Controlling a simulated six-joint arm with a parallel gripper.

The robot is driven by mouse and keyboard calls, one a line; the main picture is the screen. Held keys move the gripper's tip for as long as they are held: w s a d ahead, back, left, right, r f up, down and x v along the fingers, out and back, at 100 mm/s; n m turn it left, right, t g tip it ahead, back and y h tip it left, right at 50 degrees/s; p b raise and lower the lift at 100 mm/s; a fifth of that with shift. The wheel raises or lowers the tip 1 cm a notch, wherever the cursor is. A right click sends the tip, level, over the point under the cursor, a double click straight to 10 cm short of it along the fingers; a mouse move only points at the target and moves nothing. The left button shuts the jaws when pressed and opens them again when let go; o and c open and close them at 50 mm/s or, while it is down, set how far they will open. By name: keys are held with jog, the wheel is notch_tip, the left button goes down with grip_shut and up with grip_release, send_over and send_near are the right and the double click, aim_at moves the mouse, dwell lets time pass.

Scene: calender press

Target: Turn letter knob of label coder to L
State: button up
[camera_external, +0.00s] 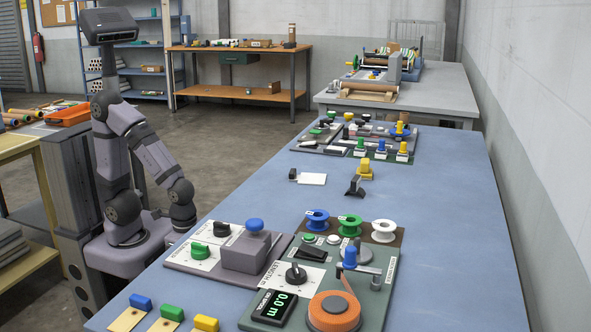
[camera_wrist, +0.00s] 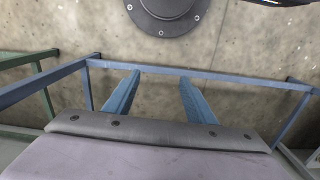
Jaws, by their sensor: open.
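The label coder seems to be the grey panel (camera_external: 181,263) at the near left of the blue table, though I read no name on it. It carries a green knob (camera_external: 199,251) and a black knob (camera_external: 222,228) on white dials. A grey block (camera_external: 245,252) with a blue top stands beside them. Which knob is the letter knob, and its setting, I cannot tell. My gripper (camera_wrist: 158,75) appears open and empty in the wrist view, its fingers apart over floor. My arm stands left of the table, clear of the panel. The wrist view shows no coder.
A green panel (camera_external: 381,300) with a LENGTH knob, a 0.0 m display (camera_external: 272,306) and an orange roll (camera_external: 333,311) stands right of the grey panel. Coloured spools stand behind it. Tagged blocks (camera_external: 172,312) lie at the near edge. The table's middle (camera_external: 250,185) is mostly clear.

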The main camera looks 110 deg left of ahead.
jog(key=w+d+r+m+g+p, duration=0.1)
jog(key=d+r+p, duration=0.1)
jog(key=r+p, duration=1.2)
jog(key=w+d+r+m+g+p, duration=0.1)
jog(key=w+d+r+p, duration=0.1)
jog(key=r+p, duration=1.3)
jog(key=w+d+n+p, duration=0.1)
jog(key=w+n, duration=0.1)
jog(key=w, duration=0.1)
jog(key=w+d+n+p, duration=0.1)
jog(key=w+n+p, duration=0.1)
jog(key=w, duration=0.1)
jog(key=w+n+t+p, duration=0.1)
jog(key=w+n+p, duration=0.1)
jog(key=w, duration=0.1)
jog(key=shift+d+r, duration=0.4)
jog(key=w+n, duration=0.1)
jog(key=n, duration=0.1)
jog(key=w+r+n, duration=0.1)
jog(key=w+n, duration=0.1)
jog(key=w+d+r+n+t, duration=0.1)
jog(key=n, duration=0.1)
jog(key=shift+w+n, duration=0.2)
jog(key=shift+n, duration=0.2)
jog(key=shift+w+r+n, duration=0.1)
jog(key=shift+w+n, duration=0.05)
jog(key=shift+n, duration=0.95)
jog(key=n, duration=0.5)
